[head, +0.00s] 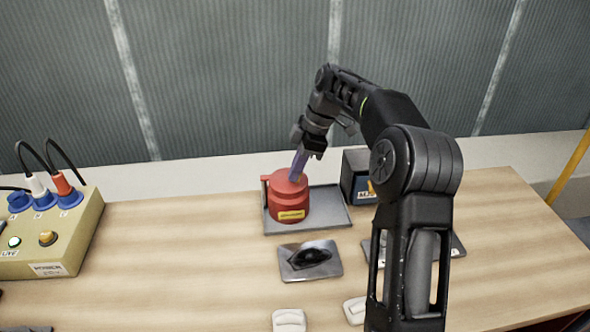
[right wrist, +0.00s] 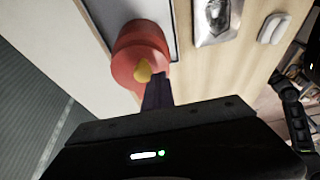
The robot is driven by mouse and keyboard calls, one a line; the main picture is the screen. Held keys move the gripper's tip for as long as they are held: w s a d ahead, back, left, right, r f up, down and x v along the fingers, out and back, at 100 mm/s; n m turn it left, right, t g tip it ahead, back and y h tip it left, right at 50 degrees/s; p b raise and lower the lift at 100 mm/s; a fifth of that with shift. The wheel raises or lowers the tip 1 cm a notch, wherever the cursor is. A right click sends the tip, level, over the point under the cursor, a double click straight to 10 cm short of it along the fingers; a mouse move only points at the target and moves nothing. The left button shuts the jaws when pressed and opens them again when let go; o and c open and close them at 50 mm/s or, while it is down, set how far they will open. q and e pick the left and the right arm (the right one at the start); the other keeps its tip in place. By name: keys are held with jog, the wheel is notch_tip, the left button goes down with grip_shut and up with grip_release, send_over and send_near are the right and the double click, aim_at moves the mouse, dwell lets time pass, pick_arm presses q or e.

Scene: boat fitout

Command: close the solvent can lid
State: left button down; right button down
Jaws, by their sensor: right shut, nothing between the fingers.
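The red solvent can (head: 288,198) with a yellow label stands upright on a grey tray (head: 345,217) on the table. In the right wrist view the can (right wrist: 138,48) shows with a yellow part (right wrist: 143,71) on its top. My right gripper (head: 298,166) is shut and empty, reaching down from above, with its purplish fingers at the top of the can. In the right wrist view its fingers (right wrist: 157,92) lie close to the yellow part. I cannot tell whether they touch the can, nor how the lid stands. My left gripper is not in view.
A power box (head: 50,235) with plugs and cables stands at the left. A dark box (head: 357,176) stands right behind the tray. A metal plate (head: 310,260) with a dark fitting and pale blocks (head: 289,320) lie in front. The table between power box and tray is clear.

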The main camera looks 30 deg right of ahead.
jog(key=shift+w+d+r, duration=0.2)
jog(key=shift+d+r, duration=0.05)
jog(key=shift+d, duration=0.1)
jog(key=shift+d+r, duration=0.2)
jog(key=shift+r, duration=0.2)
jog(key=p+v, duration=0.5)
jog(key=v, duration=0.1)
jog(key=shift+s+a+r+p, duration=0.15)
jog(key=shift+s+r+p, duration=0.1)
jog(key=shift+s+p, duration=0.15)
jog(key=shift+a+f, duration=0.1)
